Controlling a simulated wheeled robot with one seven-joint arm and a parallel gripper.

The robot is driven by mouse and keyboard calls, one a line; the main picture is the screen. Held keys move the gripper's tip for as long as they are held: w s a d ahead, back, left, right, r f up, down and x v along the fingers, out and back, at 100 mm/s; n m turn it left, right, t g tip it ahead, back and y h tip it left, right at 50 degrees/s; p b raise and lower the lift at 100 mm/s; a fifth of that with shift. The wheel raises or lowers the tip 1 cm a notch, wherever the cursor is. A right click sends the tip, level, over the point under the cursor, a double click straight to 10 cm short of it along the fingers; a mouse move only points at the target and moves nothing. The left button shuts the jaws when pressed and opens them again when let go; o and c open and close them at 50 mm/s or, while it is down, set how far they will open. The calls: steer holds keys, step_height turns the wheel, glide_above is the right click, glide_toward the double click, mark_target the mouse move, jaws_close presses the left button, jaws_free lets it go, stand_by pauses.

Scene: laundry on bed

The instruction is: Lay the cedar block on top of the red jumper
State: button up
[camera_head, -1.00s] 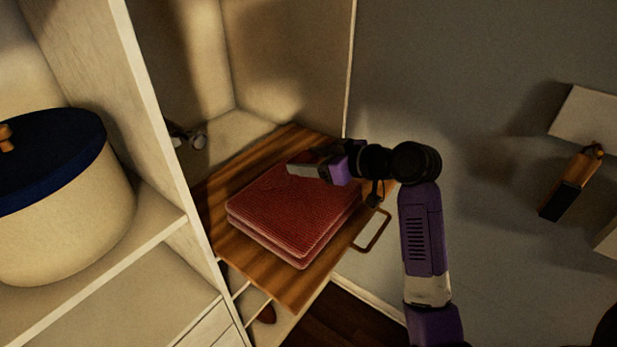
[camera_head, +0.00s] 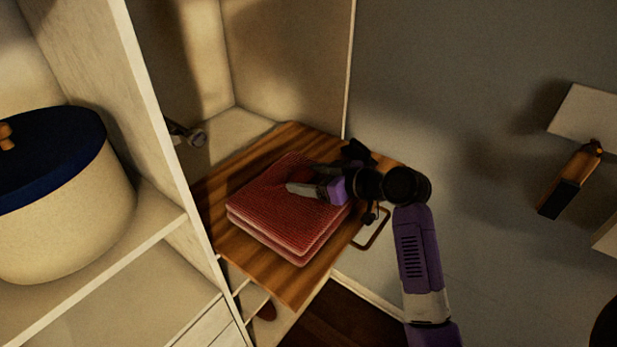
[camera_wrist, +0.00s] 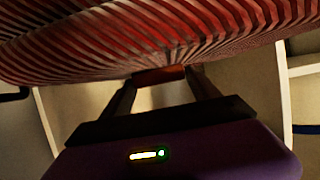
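The red jumper (camera_head: 285,210) lies folded in a ribbed stack on a wooden board. In the wrist view its ribbed layers (camera_wrist: 90,45) fill the top. My gripper (camera_head: 297,188) is over the jumper's right rear part, low and close to it. In the wrist view a small reddish-brown piece (camera_wrist: 159,75), which looks like the cedar block, sits between the two fingertips, and the fingers close on it. The head view does not show the block clearly. I cannot tell whether it touches the jumper.
The wooden board (camera_head: 215,222) juts from a pale cabinet, with a metal loop handle (camera_head: 373,232) at its right. A shelf upright (camera_head: 155,120) stands left, beside a cream pot with a blue lid (camera_head: 55,150). A wood-handled item (camera_head: 570,182) hangs on the right wall.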

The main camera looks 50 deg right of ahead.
steer(key=shift+o, duration=0.9)
steer(key=shift+r, duration=0.15)
steer(key=b+v, duration=0.1)
steer(key=v, duration=1.1)
steer(key=shift+b, duration=0.3)
